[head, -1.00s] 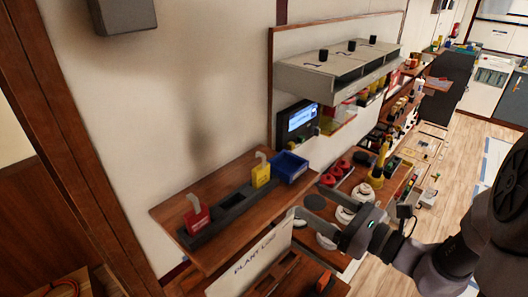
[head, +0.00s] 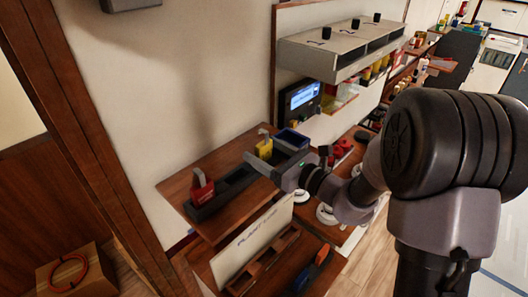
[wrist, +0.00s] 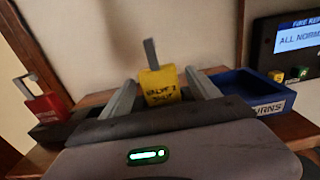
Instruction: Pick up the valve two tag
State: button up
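A yellow tag (head: 264,148) with a grey hook on top stands upright in the dark slotted holder (head: 233,185) on the wooden shelf. In the wrist view the yellow tag (wrist: 160,86) shows blurred dark lettering that I cannot read. A red tag (head: 202,188) stands at the holder's left end and also shows in the wrist view (wrist: 43,103). I cannot tell from the lettering which is valve two. My gripper (head: 263,149) is open, its fingers to either side of the yellow tag in the wrist view (wrist: 163,82). Contact is not visible.
A blue tray (wrist: 240,90) marked "RETURNS" sits just right of the yellow tag. A screen panel (head: 300,97) is on the wall behind. A grey cabinet (head: 335,60) hangs above right. A lettered board (head: 250,245) stands below the shelf.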

jog(key=shift+w, duration=0.1)
jog(key=c, duration=1.4)
jog(key=shift+r, duration=0.1)
